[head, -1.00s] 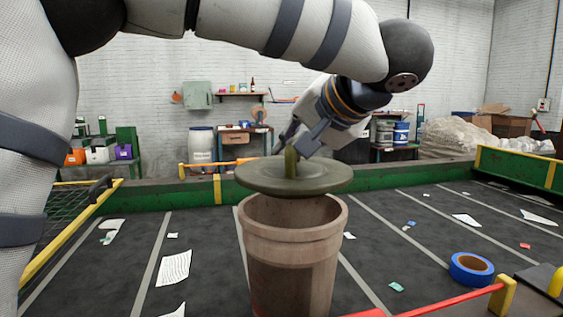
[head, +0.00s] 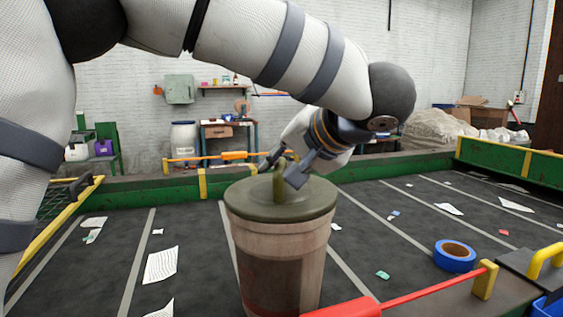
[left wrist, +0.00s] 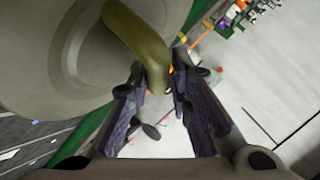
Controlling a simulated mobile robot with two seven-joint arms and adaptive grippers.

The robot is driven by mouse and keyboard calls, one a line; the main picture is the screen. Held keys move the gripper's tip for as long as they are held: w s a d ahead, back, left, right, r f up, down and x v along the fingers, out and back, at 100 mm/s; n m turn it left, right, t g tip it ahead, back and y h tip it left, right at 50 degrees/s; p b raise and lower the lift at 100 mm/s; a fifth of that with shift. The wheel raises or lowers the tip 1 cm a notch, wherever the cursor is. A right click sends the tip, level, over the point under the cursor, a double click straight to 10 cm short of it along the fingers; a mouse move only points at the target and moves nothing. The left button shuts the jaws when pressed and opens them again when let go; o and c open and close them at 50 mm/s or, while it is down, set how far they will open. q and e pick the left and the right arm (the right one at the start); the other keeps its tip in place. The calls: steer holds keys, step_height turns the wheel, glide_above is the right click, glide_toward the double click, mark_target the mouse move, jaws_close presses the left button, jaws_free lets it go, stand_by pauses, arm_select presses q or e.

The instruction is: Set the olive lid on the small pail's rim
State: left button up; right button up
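The olive lid (head: 250,200) lies flat over the mouth of the brown pail (head: 278,265), covering its opening; it looks level and roughly centred. The pail stands upright on the dark belt. The lid's upright olive handle (head: 280,187) rises from its middle. My left gripper (head: 281,168) is at the top of the handle, its fingers on either side. In the left wrist view the handle (left wrist: 140,38) reaches between the fingertips, with narrow gaps beside it, so the fingers look open. The lid (left wrist: 40,50) fills the upper left there. My right gripper is not in view.
A blue tape roll (head: 454,256), paper scraps (head: 161,265) and small bits lie on the belt (head: 375,255). A red bar (head: 420,297) crosses the front right. A green side wall (head: 400,167) runs along the back. The belt around the pail is mostly clear.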

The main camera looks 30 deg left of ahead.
arm_select(q)
steer(key=shift+o, duration=0.5)
steer(key=shift+r, duration=0.15)
steer(key=v, duration=1.2)
steer(key=shift+r, duration=0.45)
steer(key=shift+s, duration=0.1)
